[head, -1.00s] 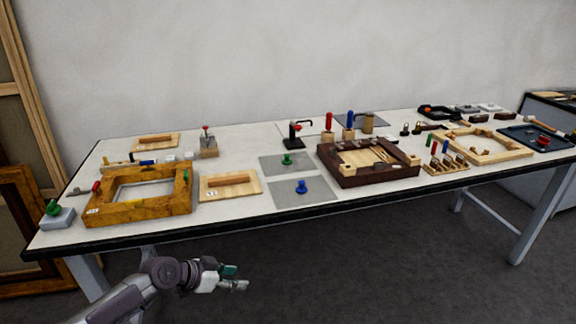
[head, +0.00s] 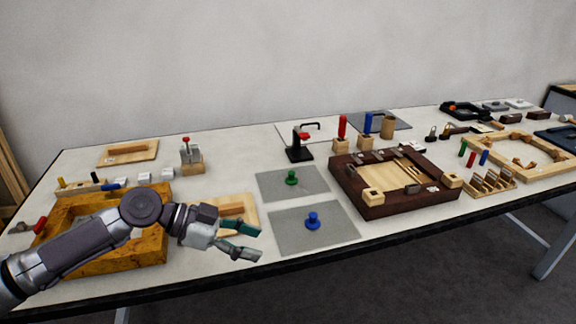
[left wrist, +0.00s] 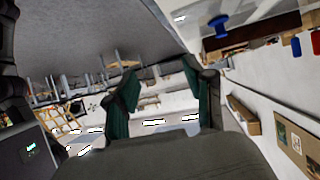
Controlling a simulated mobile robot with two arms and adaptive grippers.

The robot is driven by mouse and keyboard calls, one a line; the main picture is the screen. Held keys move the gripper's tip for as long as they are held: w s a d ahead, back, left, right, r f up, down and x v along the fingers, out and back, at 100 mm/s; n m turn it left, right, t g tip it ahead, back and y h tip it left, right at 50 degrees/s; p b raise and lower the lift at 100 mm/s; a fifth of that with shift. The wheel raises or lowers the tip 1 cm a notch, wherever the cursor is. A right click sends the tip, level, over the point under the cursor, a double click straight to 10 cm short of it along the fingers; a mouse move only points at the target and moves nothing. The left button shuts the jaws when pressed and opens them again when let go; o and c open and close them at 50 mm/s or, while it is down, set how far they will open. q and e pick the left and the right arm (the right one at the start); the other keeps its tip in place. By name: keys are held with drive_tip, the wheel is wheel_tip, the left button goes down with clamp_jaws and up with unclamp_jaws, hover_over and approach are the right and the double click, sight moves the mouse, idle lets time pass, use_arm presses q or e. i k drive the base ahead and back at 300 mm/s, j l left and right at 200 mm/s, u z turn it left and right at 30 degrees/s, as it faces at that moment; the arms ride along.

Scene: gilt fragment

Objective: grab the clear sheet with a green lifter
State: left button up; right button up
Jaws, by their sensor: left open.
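The clear sheet with a green lifter (head: 268,187) lies flat on the table, a greyish see-through square. Its green lifter (head: 291,179) is a small knob standing near its middle. A similar sheet (head: 335,232) with a blue lifter (head: 312,219) lies just in front of it. My left gripper (head: 252,242) is open and empty, left of the blue-lifter sheet and nearer the front edge than the green lifter. In the left wrist view its fingers with green pads stand apart (left wrist: 160,75), with nothing between them. My right gripper is not in view.
A yellow-brown wooden frame (head: 157,247) lies behind my left arm. A wooden board (head: 206,208) is partly hidden by my gripper. A dark wooden box (head: 400,209) stands right of the sheets. A black stand with a red knob (head: 299,150) is behind them.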

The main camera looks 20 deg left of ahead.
sight(290, 182)
drive_tip(key=i+j, duration=0.3)
drive_tip(key=i, duration=0.15)
drive_tip(key=i+j, duration=0.35)
drive_tip(key=i, duration=0.1)
